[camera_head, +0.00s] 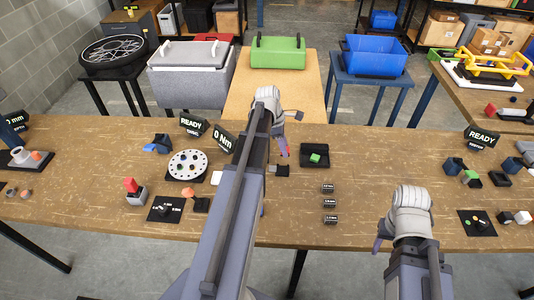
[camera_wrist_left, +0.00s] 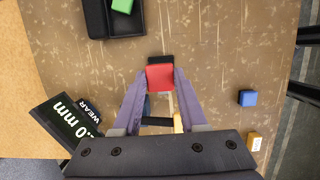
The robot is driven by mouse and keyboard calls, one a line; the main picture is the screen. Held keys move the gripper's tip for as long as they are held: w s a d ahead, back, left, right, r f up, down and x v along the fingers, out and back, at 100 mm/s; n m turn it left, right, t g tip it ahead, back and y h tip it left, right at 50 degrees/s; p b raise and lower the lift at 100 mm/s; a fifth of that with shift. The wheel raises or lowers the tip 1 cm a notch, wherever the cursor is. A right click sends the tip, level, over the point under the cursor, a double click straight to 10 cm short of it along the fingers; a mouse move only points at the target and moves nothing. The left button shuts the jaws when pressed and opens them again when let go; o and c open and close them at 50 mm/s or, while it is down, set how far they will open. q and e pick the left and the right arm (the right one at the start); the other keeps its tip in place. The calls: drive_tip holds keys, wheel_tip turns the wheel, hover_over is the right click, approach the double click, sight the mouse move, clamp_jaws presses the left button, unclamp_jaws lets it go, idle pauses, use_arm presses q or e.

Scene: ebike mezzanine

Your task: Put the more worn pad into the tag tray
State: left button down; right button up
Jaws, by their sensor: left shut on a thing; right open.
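My left gripper (camera_wrist_left: 160,78) is shut on a small red pad (camera_wrist_left: 160,78), seen between its fingertips in the left wrist view. A black part shows just beyond the pad's far edge. In the head view my left gripper (camera_head: 284,149) hangs over the middle of the table, its arm hiding much around it. A black tray (camera_head: 300,163) with a green block (camera_head: 315,158) lies just right of it; the tray also shows at the top of the left wrist view (camera_wrist_left: 112,30). I cannot tell whether this is the tag tray. My right gripper (camera_head: 380,238) is empty at the near right, open.
A wear display (camera_wrist_left: 68,120) stands beside my left gripper. Several small black labelled blocks (camera_head: 329,203) stand right of my left arm. A perforated white disc (camera_head: 188,165) lies left.

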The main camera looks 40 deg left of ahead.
use_arm(q)
wheel_tip(320, 180, up, 3)
drive_tip(key=p, duration=0.3)
drive_tip(key=s+a+r+n+t+y+p, duration=0.1)
drive_tip(key=s+a+r+n+y+p, duration=0.1)
drive_tip(key=s+a+n, duration=0.95)
drive_tip(key=n+y+b, duration=0.1)
drive_tip(key=n+b, duration=0.1)
drive_tip(key=b, duration=0.3)
hover_over(220, 174)
drive_tip(key=s+d, duration=0.2)
drive_tip(key=shift+t, duration=0.3)
drive_tip(key=shift+s+x, duration=0.2)
drive_tip(key=shift+x, duration=0.6)
drive_tip(key=shift+s+x, duration=0.15)
drive_tip(key=shift+x, duration=0.6)
drive_tip(key=shift+s+x, duration=0.2)
drive_tip(key=shift+x, duration=0.6)
drive_tip(key=shift+d+f, duration=0.1)
drive_tip(key=shift+f, duration=0.1)
wheel_tip(220, 174, down, 10)
drive_tip(key=b, duration=0.9)
drive_tip(key=shift+b, duration=0.35)
